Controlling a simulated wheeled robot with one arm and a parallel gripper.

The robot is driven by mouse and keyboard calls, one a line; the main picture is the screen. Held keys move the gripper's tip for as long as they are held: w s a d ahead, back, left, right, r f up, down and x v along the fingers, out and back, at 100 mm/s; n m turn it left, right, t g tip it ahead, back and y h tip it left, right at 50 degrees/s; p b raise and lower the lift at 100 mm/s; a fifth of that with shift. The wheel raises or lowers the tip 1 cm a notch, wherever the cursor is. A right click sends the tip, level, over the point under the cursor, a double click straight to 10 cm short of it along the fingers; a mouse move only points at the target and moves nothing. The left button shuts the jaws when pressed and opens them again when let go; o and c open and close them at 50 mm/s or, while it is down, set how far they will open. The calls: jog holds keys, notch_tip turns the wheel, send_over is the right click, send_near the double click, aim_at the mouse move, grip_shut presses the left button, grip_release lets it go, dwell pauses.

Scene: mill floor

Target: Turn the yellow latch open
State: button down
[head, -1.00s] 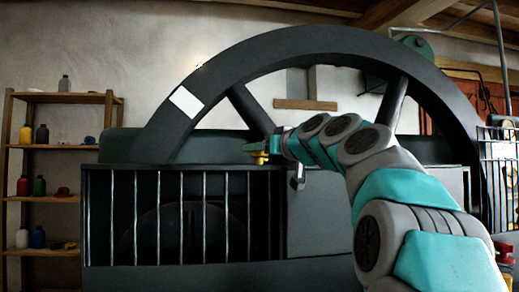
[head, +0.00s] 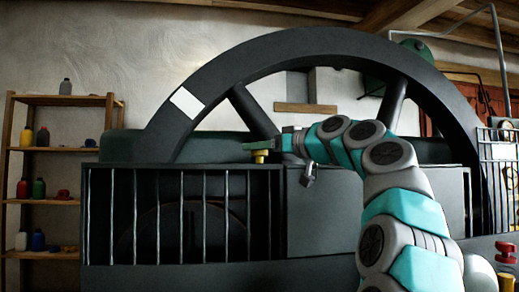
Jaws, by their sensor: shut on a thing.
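The yellow latch (head: 259,155) sits at the top edge of the dark machine housing, just above the barred guard and below the big flywheel. My gripper (head: 262,146) reaches in from the right and its fingers are shut on the latch's upper part. The fingers cover the top of the latch, so its exact angle is hard to tell. Only a small yellow part shows below the fingers.
The dark flywheel (head: 300,44) arches behind the guard (head: 180,215) with vertical bars. A wooden shelf (head: 62,100) with bottles stands at the left. A wire cage (head: 500,175) and a red knob (head: 505,248) are at the right.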

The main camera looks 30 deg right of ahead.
jog(key=shift+f, duration=0.1)
dwell(0.3)
jog(key=shift+c, duration=1.4)
grip_release()
jog(key=shift+s, duration=0.1)
jog(key=b+v, duration=0.1)
jog(key=v, duration=0.6)
jog(key=shift+s+d, duration=0.2)
jog(key=shift+s, duration=0.1)
